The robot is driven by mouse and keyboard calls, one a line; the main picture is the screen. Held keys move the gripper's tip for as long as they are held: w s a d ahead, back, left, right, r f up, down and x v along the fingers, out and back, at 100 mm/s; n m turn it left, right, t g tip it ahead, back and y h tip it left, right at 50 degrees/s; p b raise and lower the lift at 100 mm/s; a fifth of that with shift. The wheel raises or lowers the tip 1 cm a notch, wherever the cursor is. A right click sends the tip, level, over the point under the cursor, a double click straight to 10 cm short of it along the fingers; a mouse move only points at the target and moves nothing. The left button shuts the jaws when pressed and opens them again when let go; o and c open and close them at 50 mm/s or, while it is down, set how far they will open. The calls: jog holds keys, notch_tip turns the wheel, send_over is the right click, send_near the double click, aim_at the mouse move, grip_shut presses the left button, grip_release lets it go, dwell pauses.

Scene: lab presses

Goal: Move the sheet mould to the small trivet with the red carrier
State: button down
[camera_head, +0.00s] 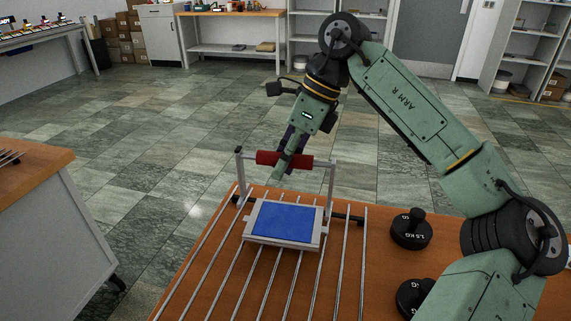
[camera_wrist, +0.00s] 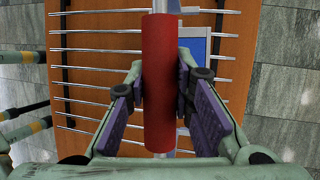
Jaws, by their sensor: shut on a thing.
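The sheet mould (camera_head: 283,222) is a flat pale frame with a blue face, lying level above the parallel metal rods on the wooden table. The carrier is a grey upright frame (camera_head: 333,186) with a red handle (camera_head: 284,159) across its top, standing at the mould's far edge. My gripper (camera_head: 290,164) is shut on the red handle from above. The wrist view shows its purple pads on both sides of the handle (camera_wrist: 158,80), with the mould partly hidden behind. I cannot tell whether the carrier's arms reach under the mould.
The long rods form a rack (camera_head: 198,258) on the table. Two black weights (camera_head: 411,230) stand to its right. A second bench (camera_head: 32,173) at the left bears a small set of rods (camera_head: 9,158), possibly the small trivet. Open floor lies between and behind.

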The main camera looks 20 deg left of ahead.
dwell(0.4)
jog(key=shift+f+b, duration=1.95)
jog(key=shift+f, duration=0.7)
jog(key=shift+f+b, duration=0.5)
jog(key=shift+f, duration=0.15)
jog(key=shift+r, duration=0.2)
jog(key=shift+r+p, duration=1.9)
jog(key=shift+r, duration=0.45)
jog(key=shift+f, duration=0.1)
